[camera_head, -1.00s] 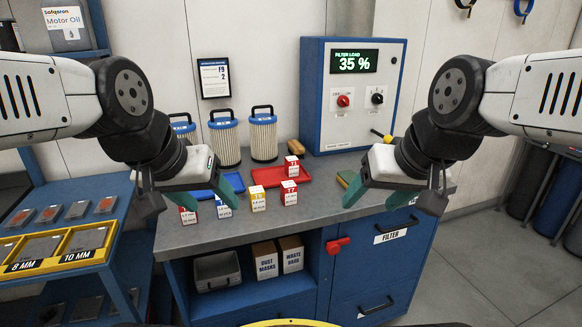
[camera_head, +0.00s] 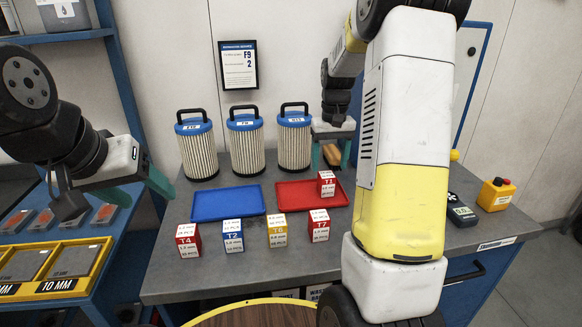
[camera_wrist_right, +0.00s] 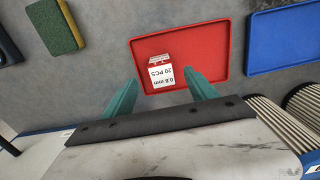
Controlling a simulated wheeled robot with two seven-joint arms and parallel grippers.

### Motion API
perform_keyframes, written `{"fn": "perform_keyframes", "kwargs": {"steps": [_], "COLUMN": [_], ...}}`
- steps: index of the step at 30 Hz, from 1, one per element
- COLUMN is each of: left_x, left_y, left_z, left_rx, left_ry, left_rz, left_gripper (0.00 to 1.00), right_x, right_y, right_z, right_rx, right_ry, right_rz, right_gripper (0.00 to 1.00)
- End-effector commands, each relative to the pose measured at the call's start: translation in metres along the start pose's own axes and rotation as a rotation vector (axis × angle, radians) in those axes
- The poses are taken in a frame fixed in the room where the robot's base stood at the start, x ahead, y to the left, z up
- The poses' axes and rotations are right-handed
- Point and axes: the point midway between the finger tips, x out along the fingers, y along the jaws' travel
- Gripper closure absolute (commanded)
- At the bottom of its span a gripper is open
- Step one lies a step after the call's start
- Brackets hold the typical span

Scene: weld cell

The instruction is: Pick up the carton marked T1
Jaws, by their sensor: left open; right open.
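A small red-and-white carton (camera_head: 327,184) stands on the red tray (camera_head: 290,197); its mark looks like T1 or T3. It also shows in the wrist view (camera_wrist_right: 160,75), reading 0.8 mm, 20 PCS. My right gripper (camera_head: 331,160) is open and empty behind this carton, over the tray's back edge. In the wrist view the carton appears between its green fingertips, with no contact visible. Another red carton (camera_head: 319,227), marked T7 or T1, stands in front of the tray. My left gripper (camera_head: 120,205) is open and empty at the left, beyond the bench's left edge.
Cartons T4 (camera_head: 187,241), T2 (camera_head: 232,236) and a yellow one (camera_head: 277,231) stand along the front. A blue tray (camera_head: 228,203) is empty. Three filters (camera_head: 246,145) stand behind. My right arm hides part of the bench; a yellow-and-green sponge (camera_wrist_right: 55,25) lies beside the red tray.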

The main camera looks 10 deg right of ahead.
Motion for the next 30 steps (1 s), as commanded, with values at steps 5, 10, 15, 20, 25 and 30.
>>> {"fn": "perform_keyframes", "kwargs": {"steps": [5,10,15,20,25,30], "left_x": [0.0,0.0,0.0,0.0,0.0,0.0], "left_y": [0.0,0.0,0.0,0.0,0.0,0.0], "left_z": [0.0,0.0,0.0,0.0,0.0,0.0], "left_rx": [0.0,0.0,0.0,0.0,0.0,0.0], "left_ry": [0.0,0.0,0.0,0.0,0.0,0.0], "left_rz": [0.0,0.0,0.0,0.0,0.0,0.0], "left_gripper": [0.38,0.38,0.38,0.38,0.38,0.38], "right_x": [0.016,0.035,0.058,0.08,0.086,0.086], "right_y": [0.005,0.004,0.003,0.003,0.003,0.003], "right_z": [-0.004,-0.004,-0.004,-0.004,-0.004,-0.004], "right_rx": [0.002,0.001,0.001,0.001,0.001,0.001], "right_ry": [-0.019,-0.019,-0.02,-0.018,-0.014,-0.014], "right_rz": [0.007,0.007,0.007,0.007,0.007,0.007], "right_gripper": [0.34,0.34,0.34,0.34,0.34,0.38]}}
